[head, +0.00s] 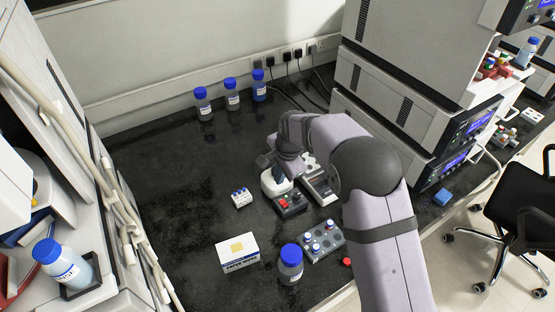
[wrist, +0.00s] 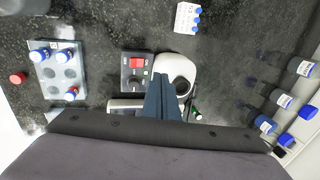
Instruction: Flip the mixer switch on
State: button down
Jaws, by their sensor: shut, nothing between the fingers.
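The mixer is a small white unit with a rounded top (wrist: 182,66) and a dark front panel (wrist: 127,72). The panel carries a red rocker switch (wrist: 136,62) and a round knob below it in the wrist view. In the head view the mixer (head: 270,185) stands mid-bench with its red switch (head: 284,203) facing the front. My gripper (wrist: 160,77) is shut and empty. In the wrist view its tips appear just right of the panel, over the white body; I cannot tell whether they touch it. In the head view my gripper (head: 279,174) is partly hidden by my arm. The switch position is unclear.
A grey vial rack (head: 323,243), a blue-capped bottle (head: 291,266) and a wipes box (head: 238,254) stand in front. A small vial box (head: 241,198) is left of the mixer. Several bottles (head: 231,98) line the back. The bench's left middle is clear.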

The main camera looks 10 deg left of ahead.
notch_tip(320, 180, up, 6)
jog(key=w+a+b, duration=0.1)
dwell(0.4)
jog(key=s+d+f+n+g+h, duration=0.1)
jog(key=s+d+f+n, duration=0.4)
jog(key=s+n, duration=0.2)
jog(key=s+d+f+n+g+h, duration=0.1)
jog(key=s+d+f+n+g, duration=0.1)
jog(key=s+d+f+n, duration=0.4)
jog(key=s+d+r+m+g, duration=0.1)
jog(key=s+d+r, duration=0.1)
jog(key=s+d, duration=0.55)
jog(key=s+d+r, duration=0.2)
jog(key=s+d, duration=0.4)
jog(key=s, duration=0.3)
jog(key=w+d+r+m+t, duration=0.2)
jog(key=d+r+m, duration=0.1)
jog(key=d+r, duration=0.1)
jog(key=shift+d+r, duration=0.2)
jog(key=shift+d, duration=0.55)
